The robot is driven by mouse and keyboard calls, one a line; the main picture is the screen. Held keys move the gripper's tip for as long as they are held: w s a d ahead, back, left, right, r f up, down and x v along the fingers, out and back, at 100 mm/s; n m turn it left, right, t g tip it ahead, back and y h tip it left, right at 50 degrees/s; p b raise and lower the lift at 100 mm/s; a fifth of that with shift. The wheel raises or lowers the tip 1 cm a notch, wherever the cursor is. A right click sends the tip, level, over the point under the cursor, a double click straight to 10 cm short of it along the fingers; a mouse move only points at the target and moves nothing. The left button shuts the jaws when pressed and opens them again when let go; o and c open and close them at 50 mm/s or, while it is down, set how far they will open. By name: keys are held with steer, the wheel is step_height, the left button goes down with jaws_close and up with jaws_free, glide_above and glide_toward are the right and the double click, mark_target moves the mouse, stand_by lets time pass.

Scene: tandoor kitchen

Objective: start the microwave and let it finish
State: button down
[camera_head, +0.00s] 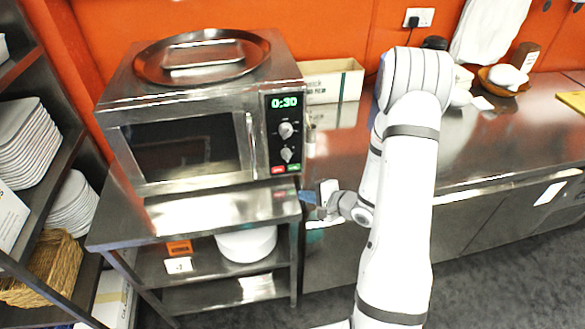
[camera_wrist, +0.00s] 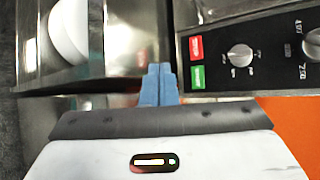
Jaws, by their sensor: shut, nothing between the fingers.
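The microwave (camera_head: 185,150) stands on a steel shelf unit with its door shut. Its green display (camera_head: 284,102) reads 0:30. Its control panel has two knobs, with a red button (camera_head: 278,169) and a green button (camera_head: 293,167) at the bottom. In the wrist view the red button (camera_wrist: 196,47) and the green button (camera_wrist: 198,77) show beside a knob (camera_wrist: 240,55). My gripper (camera_head: 306,197) is in front of the microwave, below the panel in the head view. In the wrist view its blue fingers (camera_wrist: 158,80) are together and empty, apart from the green button and to its left.
A round steel tray (camera_head: 202,75) lies on top of the microwave. A cardboard box (camera_head: 340,82) stands behind to the right on the steel counter (camera_head: 480,150). A rack with stacked plates (camera_head: 25,145) is at the left. A white bowl (camera_head: 246,243) sits on the lower shelf.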

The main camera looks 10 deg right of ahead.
mark_target(294, 167)
steer(key=w, duration=0.8)
steer(key=shift+w, duration=0.25)
steer(key=shift+w+p, duration=0.1)
steer(key=shift+p, duration=0.3)
stand_by(1.5)
steer(key=shift+w, duration=0.3)
